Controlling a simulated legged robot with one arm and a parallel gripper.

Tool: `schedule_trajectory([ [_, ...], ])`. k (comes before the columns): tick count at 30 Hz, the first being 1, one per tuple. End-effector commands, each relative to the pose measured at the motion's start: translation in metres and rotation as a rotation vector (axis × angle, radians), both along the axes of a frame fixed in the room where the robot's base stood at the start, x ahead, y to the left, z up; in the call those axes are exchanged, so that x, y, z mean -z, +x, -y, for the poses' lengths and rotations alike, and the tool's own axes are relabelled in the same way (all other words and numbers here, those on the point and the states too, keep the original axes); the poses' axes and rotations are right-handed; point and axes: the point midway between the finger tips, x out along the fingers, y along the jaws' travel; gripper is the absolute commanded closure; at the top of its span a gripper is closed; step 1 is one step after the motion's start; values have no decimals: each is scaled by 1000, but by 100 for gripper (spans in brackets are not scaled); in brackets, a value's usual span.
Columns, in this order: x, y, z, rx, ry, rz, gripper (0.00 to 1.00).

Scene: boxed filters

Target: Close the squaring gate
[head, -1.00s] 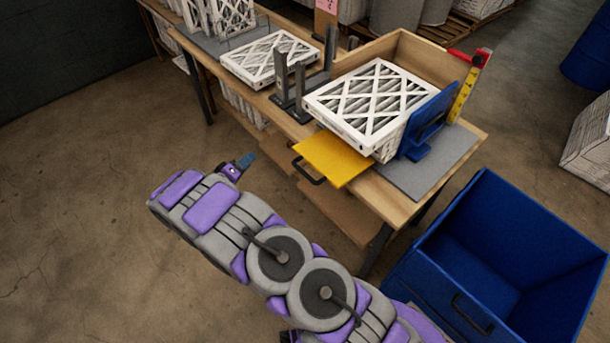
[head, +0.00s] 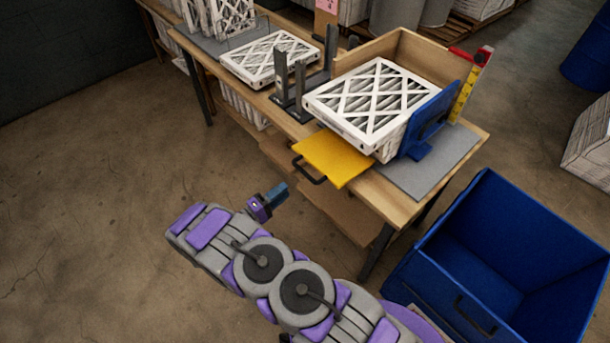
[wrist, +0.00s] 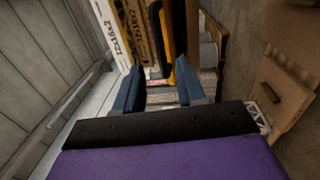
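A stack of white-framed filters (head: 372,105) sits at the bench's right end, against a wooden corner fence (head: 408,52). A blue upright plate (head: 431,121) on a foot stands at the stack's right side. A yellow plate (head: 335,158) with a black handle (head: 309,171) sticks out at the front edge. I cannot tell for sure which part is the squaring gate. My gripper (head: 277,194) is in front of the bench, below and left of the handle, touching nothing. In the wrist view my gripper (wrist: 157,92) has its blue fingers apart and empty; yellow and black parts (wrist: 155,35) show beyond them.
Dark grey upright brackets (head: 290,85) stand left of the stack. Another filter (head: 270,58) lies farther left on the bench. A grey mat (head: 430,170) covers the bench's right end. A blue bin (head: 505,260) stands at the lower right. The floor at left is clear.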

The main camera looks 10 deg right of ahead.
Motion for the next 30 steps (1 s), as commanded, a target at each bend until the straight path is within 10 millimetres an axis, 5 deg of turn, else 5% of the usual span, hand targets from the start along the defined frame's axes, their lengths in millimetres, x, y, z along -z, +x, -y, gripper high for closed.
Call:
schedule_trajectory([
  [15,-7,46,80,1,1,0,61],
  [30,-10,54,92,-2,-1,-1,61],
])
